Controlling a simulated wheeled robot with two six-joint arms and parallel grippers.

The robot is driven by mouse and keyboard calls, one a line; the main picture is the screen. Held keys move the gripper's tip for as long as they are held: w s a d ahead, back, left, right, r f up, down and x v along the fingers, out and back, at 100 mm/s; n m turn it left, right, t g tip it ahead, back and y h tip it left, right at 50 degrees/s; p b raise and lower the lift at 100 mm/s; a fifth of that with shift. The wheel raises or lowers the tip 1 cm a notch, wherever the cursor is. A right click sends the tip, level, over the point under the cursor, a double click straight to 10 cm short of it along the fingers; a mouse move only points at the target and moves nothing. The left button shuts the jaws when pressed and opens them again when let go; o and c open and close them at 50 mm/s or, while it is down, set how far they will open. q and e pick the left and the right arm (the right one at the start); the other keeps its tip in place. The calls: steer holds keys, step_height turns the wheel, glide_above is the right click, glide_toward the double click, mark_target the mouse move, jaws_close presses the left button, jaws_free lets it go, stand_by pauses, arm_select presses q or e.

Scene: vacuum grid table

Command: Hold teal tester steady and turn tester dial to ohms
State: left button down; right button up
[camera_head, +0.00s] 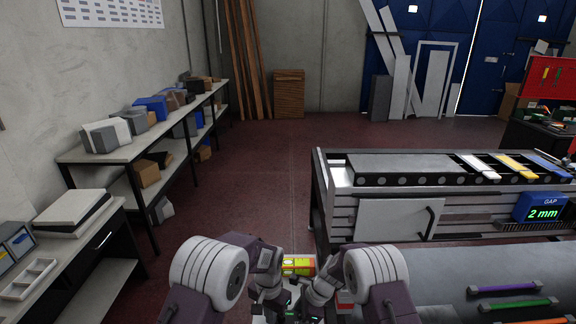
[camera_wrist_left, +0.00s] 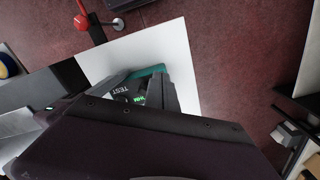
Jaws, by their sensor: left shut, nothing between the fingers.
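The teal tester (camera_wrist_left: 148,72) lies on a white sheet (camera_wrist_left: 165,45) in the left wrist view. Its dark face shows the word TEST and small green lettering; much of it is hidden, and I cannot make out the dial. My left gripper (camera_head: 276,298) is shut with nothing between its fingers, low in the middle of the head view; its dark parts cover part of the tester in the wrist view. My right gripper (camera_head: 309,297) is close to its right, pointing inward; its fingers are too small and covered to read.
A yellow and red box (camera_head: 298,265) stands just beyond the grippers. Shelves with boxes line the left wall. The floor (camera_head: 260,170) between is clear.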

arm_select(q)
step_height(320, 180, up, 6)
stand_by(0.4)
steer(key=shift+s+d+f, duration=0.2)
steer(key=shift+d+f, duration=0.2)
steer(key=shift+f, duration=0.6)
steer(key=shift+s+d+f, duration=0.2)
steer(key=shift+d+f, duration=0.2)
steer(key=shift+f, duration=0.65)
steer(key=shift+s+d+f, duration=0.2)
steer(key=shift+d+f, duration=0.2)
steer(key=shift+f, duration=0.6)
steer(key=shift+w, duration=0.55)
steer(key=shift+w+a+r, duration=0.1)
steer(key=shift+a, duration=0.05)
